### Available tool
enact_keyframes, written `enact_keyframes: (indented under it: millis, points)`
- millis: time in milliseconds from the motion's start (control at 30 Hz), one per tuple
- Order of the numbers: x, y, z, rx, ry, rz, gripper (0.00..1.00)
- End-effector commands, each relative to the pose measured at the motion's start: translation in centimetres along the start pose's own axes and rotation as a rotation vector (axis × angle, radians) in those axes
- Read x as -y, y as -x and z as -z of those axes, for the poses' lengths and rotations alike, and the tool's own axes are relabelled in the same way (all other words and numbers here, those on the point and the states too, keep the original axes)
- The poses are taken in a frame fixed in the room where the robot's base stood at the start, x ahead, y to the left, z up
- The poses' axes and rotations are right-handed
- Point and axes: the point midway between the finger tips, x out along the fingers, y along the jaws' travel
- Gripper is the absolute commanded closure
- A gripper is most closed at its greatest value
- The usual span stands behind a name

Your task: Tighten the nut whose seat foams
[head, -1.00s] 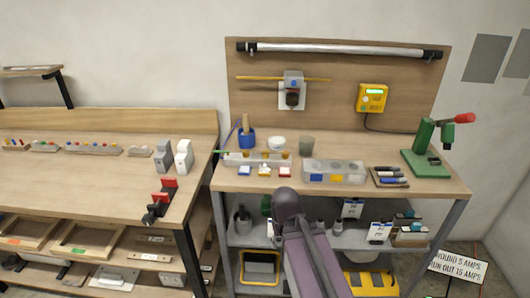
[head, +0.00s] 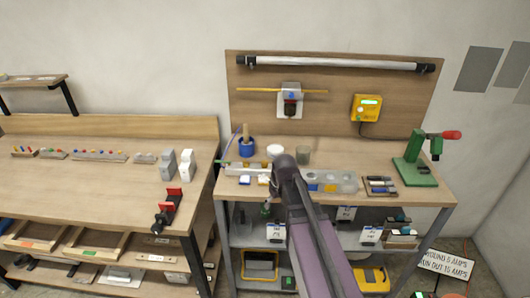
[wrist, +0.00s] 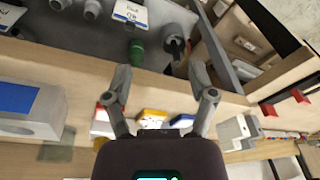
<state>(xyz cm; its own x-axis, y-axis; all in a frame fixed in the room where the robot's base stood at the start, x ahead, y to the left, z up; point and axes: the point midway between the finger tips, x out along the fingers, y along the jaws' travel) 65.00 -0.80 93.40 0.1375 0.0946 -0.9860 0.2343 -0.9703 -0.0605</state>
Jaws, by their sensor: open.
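A pale strip (head: 232,171) with small brass-coloured fittings, probably the nuts, lies along the front of the right bench, partly hidden by my arm. I cannot make out foam on any fitting. A blue pot (head: 247,149) with a brush handle stands behind the strip's left part. A white bowl (head: 274,151) stands beside it. My gripper (wrist: 160,88) is open and empty in the wrist view, its fingers over the bench's front edge (wrist: 80,65), with the lower shelf beyond. In the head view my arm hides it.
A grey box (head: 343,184), a marker tray (head: 381,187) and a green press (head: 415,165) stand to the right. A yellow meter (head: 366,108) hangs on the backboard. A red-jawed clamp (head: 168,208) sits on the left bench.

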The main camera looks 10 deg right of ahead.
Motion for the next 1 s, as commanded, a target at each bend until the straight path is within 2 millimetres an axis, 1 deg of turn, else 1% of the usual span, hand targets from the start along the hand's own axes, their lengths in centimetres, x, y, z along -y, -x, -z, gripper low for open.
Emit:
enact_keyframes:
  millis: [33,600,700,800,1000]
  points:
    - [-0.3,1.7,1.6,-0.013,0.017,0.004,0.27]
    - [-3.9,11.1,12.7,-0.167,0.219,0.025,0.27]
    - [-4.5,12.4,14.2,-0.190,0.249,0.024,0.27]
    - [-5.0,13.3,15.4,-0.208,0.271,0.022,0.27]
    - [-5.3,13.9,16.3,-0.225,0.293,0.021,0.27]
